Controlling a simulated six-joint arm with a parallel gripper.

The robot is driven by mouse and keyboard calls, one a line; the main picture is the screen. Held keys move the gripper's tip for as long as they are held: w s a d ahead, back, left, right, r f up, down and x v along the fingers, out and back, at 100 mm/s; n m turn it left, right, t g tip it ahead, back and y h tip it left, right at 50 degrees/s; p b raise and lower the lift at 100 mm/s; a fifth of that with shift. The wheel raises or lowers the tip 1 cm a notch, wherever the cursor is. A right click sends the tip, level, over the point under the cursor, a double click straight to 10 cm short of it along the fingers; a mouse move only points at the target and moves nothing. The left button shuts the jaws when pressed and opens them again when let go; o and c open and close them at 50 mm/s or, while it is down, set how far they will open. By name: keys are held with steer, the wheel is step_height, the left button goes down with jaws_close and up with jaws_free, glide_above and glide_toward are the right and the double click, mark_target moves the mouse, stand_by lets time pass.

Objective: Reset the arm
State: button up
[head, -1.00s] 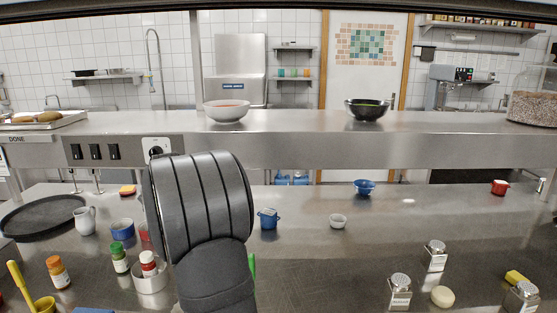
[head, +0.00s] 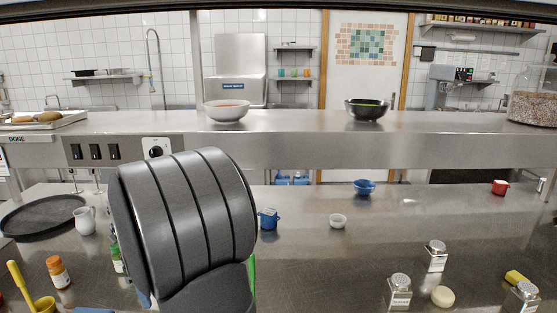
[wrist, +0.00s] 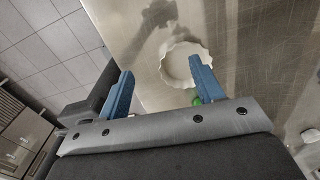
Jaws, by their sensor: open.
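In the wrist view, the two blue fingers of my gripper (wrist: 158,88) stand wide apart with nothing held between them. A white scalloped dish (wrist: 178,68) lies on the steel surface beyond the fingers, partly behind the right one. A small green thing shows beside the right finger's base. In the head view, my dark arm rises in front of the left middle of the counter (head: 320,260) and hides what lies behind it. The gripper's fingers do not show in the head view.
A white pitcher (head: 85,221), a dark round tray (head: 40,219) and an orange-labelled bottle (head: 58,272) stand at left. Shakers (head: 399,290) are at right. A raised shelf (head: 290,122) crosses behind.

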steer(key=a+f, duration=0.4)
steer(key=a, duration=0.1)
steer(key=shift+s, duration=0.45)
steer(key=shift+a, duration=0.1)
